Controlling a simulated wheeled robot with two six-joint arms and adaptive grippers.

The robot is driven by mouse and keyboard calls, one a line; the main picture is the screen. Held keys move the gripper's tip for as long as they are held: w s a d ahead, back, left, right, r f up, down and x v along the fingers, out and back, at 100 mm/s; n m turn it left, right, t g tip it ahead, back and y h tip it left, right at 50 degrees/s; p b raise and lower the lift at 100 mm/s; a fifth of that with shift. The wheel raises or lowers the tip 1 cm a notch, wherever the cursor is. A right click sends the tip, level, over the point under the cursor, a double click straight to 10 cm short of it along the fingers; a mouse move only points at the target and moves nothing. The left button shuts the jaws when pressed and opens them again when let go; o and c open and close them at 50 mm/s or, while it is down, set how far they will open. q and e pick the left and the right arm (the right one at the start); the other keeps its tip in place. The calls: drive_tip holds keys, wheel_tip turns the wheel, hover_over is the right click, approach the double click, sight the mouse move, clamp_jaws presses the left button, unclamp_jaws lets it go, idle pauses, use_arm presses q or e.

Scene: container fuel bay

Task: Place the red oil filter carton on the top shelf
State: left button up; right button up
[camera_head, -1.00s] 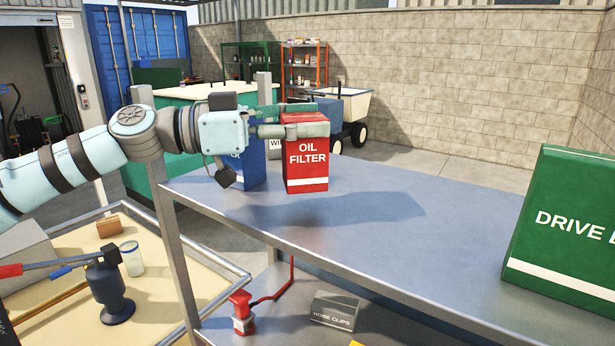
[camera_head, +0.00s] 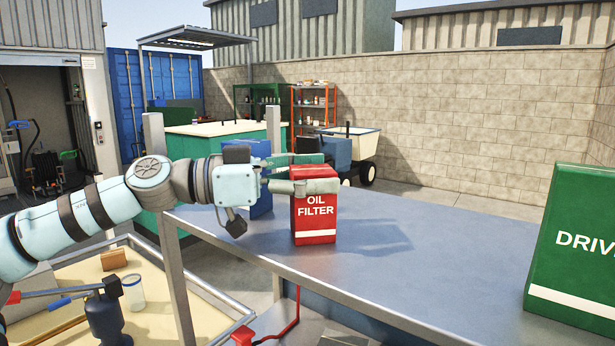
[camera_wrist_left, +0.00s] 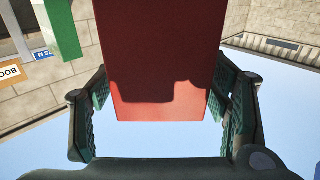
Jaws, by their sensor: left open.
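The red oil filter carton (camera_head: 314,228) stands upright on the grey-blue top shelf (camera_head: 430,245), near its far left part. Its label faces me. My left gripper (camera_head: 328,172) reaches in from the left at the carton's upper part, one finger in front and one behind. In the left wrist view the red carton (camera_wrist_left: 160,60) lies between the two open fingers (camera_wrist_left: 160,92), with a gap visible at the lower sides. My right gripper is not in view.
A blue carton (camera_head: 262,200) stands just left of the red one, partly hidden by my gripper. A large green carton (camera_head: 578,240) stands at the right. The shelf between is clear. A grey post (camera_head: 172,265) supports the shelf's left end.

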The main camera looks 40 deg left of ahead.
use_arm(q)
drive_tip(key=shift+r, duration=0.1)
drive_tip(key=b+v, duration=0.2)
drive_tip(key=b, duration=0.1)
drive_tip(key=f+b+v, duration=0.1)
drive_tip(key=b+v, duration=0.1)
drive_tip(key=b, duration=0.2)
drive_tip(key=shift+s+a, duration=0.1)
drive_tip(key=shift+a, duration=0.15)
drive_tip(key=b+v, duration=0.1)
drive_tip(key=v, duration=0.1)
drive_tip(key=b+v, duration=0.1)
drive_tip(key=v, duration=0.1)
drive_tip(key=b+v, duration=0.1)
drive_tip(key=v, duration=0.2)
drive_tip(key=shift+s+r+b, duration=0.15)
drive_tip(key=shift+r+b, duration=0.15)
drive_tip(key=shift+r, duration=0.1)
drive_tip(key=shift+s+a+r, duration=0.1)
drive_tip(key=shift+s+a, duration=0.05)
drive_tip(key=shift+s, duration=0.05)
drive_tip(key=shift+w, duration=0.1)
